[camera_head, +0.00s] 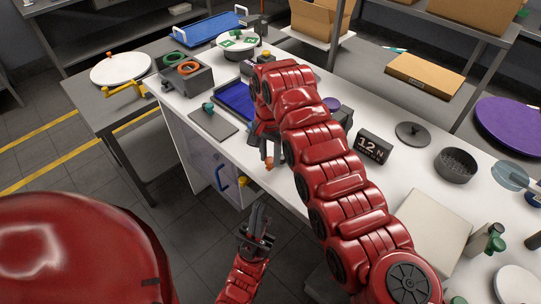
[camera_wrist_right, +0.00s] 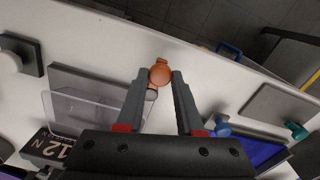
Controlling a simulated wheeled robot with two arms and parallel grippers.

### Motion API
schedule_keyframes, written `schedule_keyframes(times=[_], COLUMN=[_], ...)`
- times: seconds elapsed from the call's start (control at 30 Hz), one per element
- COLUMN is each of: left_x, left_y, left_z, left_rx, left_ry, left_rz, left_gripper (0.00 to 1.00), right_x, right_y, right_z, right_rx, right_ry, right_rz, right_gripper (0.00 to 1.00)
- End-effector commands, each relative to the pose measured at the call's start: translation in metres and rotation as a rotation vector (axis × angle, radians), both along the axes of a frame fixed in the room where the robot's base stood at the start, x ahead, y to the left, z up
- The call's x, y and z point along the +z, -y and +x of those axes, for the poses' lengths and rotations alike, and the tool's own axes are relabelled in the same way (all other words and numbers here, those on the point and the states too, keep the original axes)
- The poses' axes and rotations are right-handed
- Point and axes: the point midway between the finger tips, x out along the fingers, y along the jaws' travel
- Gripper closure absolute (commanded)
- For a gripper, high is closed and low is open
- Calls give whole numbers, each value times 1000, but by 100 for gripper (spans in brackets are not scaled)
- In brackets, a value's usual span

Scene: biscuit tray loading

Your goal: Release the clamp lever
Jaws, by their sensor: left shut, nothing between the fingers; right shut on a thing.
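The clamp lever's orange round knob (camera_wrist_right: 159,72) sits at the edge of the white worktop, between the fingertips of my right gripper (camera_wrist_right: 160,82) in the right wrist view. My right gripper is shut on it. In the head view the knob (camera_head: 270,164) is a small orange spot below the fingers of the right gripper (camera_head: 268,152); my right arm covers much of the worktop around it. The rest of the lever is mostly hidden. My left gripper (camera_head: 257,212) is shut and empty, low in front of the worktop's edge.
A grey plate with a teal knob (camera_head: 211,122) and a blue tray (camera_head: 238,97) lie left of my right arm. A black "12 N" block (camera_head: 373,146) stands right of it. A clear plastic box (camera_wrist_right: 90,112) is close beside the right gripper. A blue door handle (camera_head: 222,179) is below the edge.

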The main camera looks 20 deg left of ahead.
Motion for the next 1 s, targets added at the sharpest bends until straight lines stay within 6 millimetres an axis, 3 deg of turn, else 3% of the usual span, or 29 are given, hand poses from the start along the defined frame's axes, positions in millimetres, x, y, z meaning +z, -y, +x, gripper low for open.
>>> schedule_keyframes(times=[0.17, 0.2, 0.27, 0.67, 1.0], left_x=[0, 0, 0, -3, -12], left_y=[0, 0, 0, 0, 0], left_z=[0, 0, 0, 0, 0], left_rx=[0, 0, 0, 0, 0], left_ry=[0, 0, 0, 0, 0], left_rz=[0, 0, 0, 0, 0], left_gripper=[100, 100, 100, 100, 100], right_x=[2, 2, 2, 10, 62], right_y=[-1, -1, -1, 0, 0], right_z=[1, 1, 1, 1, -1], right_rx=[0, 0, 0, 1, 1], right_ry=[5, 5, 4, 2, 0], right_rz=[4, 4, 4, 1, 1], right_gripper=[100, 61, 51, 51, 51])
